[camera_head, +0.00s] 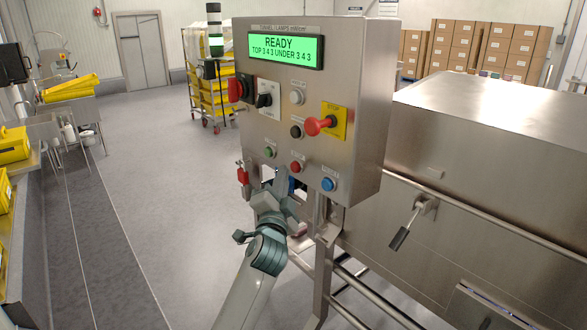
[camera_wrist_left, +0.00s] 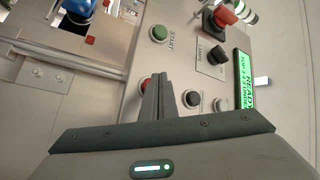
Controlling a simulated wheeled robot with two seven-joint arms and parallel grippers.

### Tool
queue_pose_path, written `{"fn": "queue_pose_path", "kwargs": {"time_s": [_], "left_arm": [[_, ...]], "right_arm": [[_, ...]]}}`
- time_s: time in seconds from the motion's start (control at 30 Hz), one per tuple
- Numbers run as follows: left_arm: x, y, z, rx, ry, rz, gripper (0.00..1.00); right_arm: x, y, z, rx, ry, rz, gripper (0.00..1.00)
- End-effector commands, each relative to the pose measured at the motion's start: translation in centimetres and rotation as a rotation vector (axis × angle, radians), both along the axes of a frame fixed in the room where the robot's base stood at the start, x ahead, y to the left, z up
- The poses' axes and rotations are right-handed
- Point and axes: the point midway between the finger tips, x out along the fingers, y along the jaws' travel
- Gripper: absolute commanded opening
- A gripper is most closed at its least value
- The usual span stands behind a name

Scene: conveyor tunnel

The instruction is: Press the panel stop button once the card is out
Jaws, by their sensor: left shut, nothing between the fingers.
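The steel control panel (camera_head: 350,80) has a green display (camera_head: 286,48) reading READY. On its lower row are a green button (camera_head: 269,152), a small red button (camera_head: 295,167) and a blue button (camera_head: 328,184). A red mushroom knob (camera_head: 314,126) sits on a yellow plate marked STOP. My left gripper (camera_head: 281,174) is shut and empty, just below the panel's lower row. In the left wrist view, its fingers (camera_wrist_left: 164,78) overlap the red button (camera_wrist_left: 146,84), which is partly hidden; I cannot tell if they touch. I cannot make out a card. My right gripper is out of view.
The steel tunnel housing (camera_head: 480,120) with a black-handled latch (camera_head: 402,234) fills the right. A cart of yellow bins (camera_head: 206,97) stands behind.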

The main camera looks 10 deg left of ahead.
Motion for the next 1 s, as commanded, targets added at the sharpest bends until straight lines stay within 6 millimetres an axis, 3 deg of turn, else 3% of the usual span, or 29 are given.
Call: {"fn": "queue_pose_path", "kwargs": {"time_s": [0.6,1.0], "left_arm": [[-3.5,2.8,0.1,0.001,0.001,0.001,0.0],[-3.9,3.0,0.0,0.0,0.0,0.0,0.0]], "right_arm": [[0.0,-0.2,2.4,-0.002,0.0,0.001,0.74],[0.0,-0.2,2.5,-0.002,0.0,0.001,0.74]]}}
